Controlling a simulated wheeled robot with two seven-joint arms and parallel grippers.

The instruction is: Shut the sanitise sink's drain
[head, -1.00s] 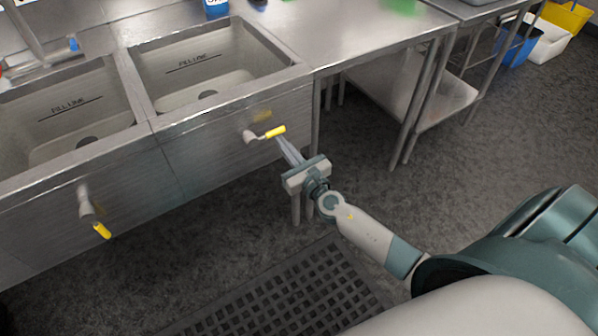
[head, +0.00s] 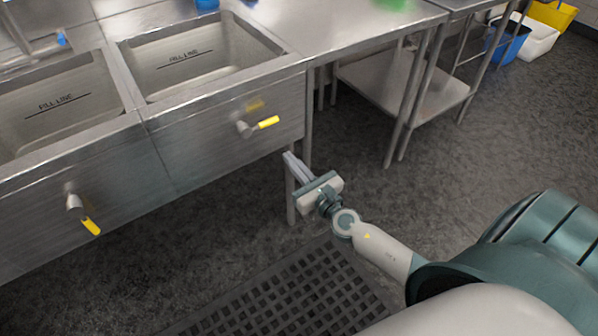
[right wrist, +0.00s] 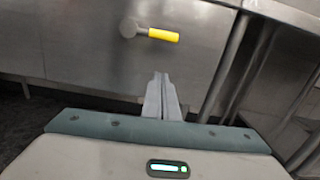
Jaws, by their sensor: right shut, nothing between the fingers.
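Two steel sink basins with fill lines are in the head view. The right basin (head: 205,62) has a drain lever (head: 266,123) with a yellow grip on its front panel, pointing right and slightly up. In the right wrist view this lever (right wrist: 162,35) lies nearly level. The left basin (head: 55,105) has another yellow-gripped lever (head: 90,226), pointing down to the right. I see no label telling which basin is the sanitise sink. My right gripper (head: 288,156) is shut and empty, below and right of the right lever, apart from it. It also shows in the right wrist view (right wrist: 161,75). My left gripper is not in view.
A steel table leg (head: 291,195) stands close behind my right gripper. A lower shelf (head: 365,80) is to the right. A black perforated floor mat (head: 285,295) lies below. The floor right of the sinks is open, with bins (head: 540,38) far back.

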